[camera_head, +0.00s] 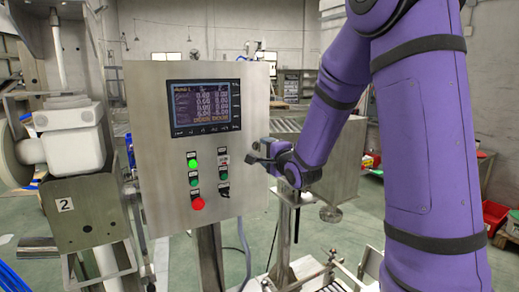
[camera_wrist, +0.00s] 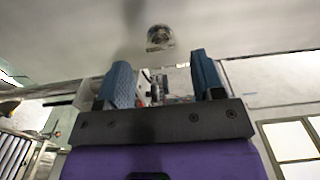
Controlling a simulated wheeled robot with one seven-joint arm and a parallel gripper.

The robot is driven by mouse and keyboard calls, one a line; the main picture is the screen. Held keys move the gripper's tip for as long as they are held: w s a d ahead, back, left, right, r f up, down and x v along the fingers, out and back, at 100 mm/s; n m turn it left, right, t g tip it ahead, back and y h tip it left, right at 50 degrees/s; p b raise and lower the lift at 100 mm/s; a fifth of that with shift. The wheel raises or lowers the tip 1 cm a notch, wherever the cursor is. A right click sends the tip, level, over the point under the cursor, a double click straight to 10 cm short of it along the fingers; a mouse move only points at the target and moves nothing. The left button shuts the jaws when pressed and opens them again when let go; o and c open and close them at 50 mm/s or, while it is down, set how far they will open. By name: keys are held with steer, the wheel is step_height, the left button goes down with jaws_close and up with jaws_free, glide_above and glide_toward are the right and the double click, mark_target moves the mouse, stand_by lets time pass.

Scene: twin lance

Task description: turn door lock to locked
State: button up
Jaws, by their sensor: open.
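A grey metal control cabinet (camera_head: 160,140) stands upright left of centre in the head view. My gripper (camera_head: 258,155) is at the cabinet's right edge, and its dark fingers reach toward the cabinet. In the wrist view my gripper (camera_wrist: 164,80) has its two blue fingers spread apart with nothing between them. A small round metal fitting (camera_wrist: 160,38), which looks like the door lock, sits on a pale flat surface beyond the fingertips. It looks apart from them. Its turned position is too small to tell. In the head view I cannot make out the lock clearly.
The cabinet front carries a screen (camera_head: 204,107), a lit green button (camera_head: 193,164), a red button (camera_head: 198,203) and a black switch (camera_head: 223,191). A machine marked 2 (camera_head: 92,212) stands close on the left. Metal stands and a conveyor lie behind my arm.

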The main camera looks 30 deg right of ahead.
mark_target(255, 145)
steer(key=w, duration=0.4)
steer(key=shift+w, duration=0.25)
steer(key=c, duration=0.9)
